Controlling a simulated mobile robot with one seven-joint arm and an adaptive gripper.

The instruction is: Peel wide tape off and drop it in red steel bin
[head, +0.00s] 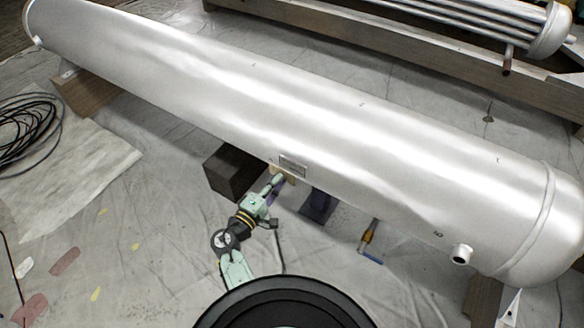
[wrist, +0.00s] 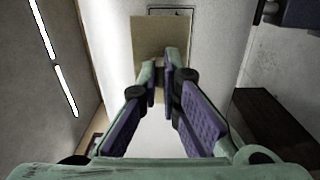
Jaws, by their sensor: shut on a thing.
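In the head view my gripper (head: 275,183) reaches up to the tank's near side. The fingers hide part of the tape's end. No red steel bin shows in either view.
The long silver tank (head: 300,110) spans the view on wooden blocks. A dark block (head: 234,174) and a dark purple object (head: 317,206) stand close to my gripper.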

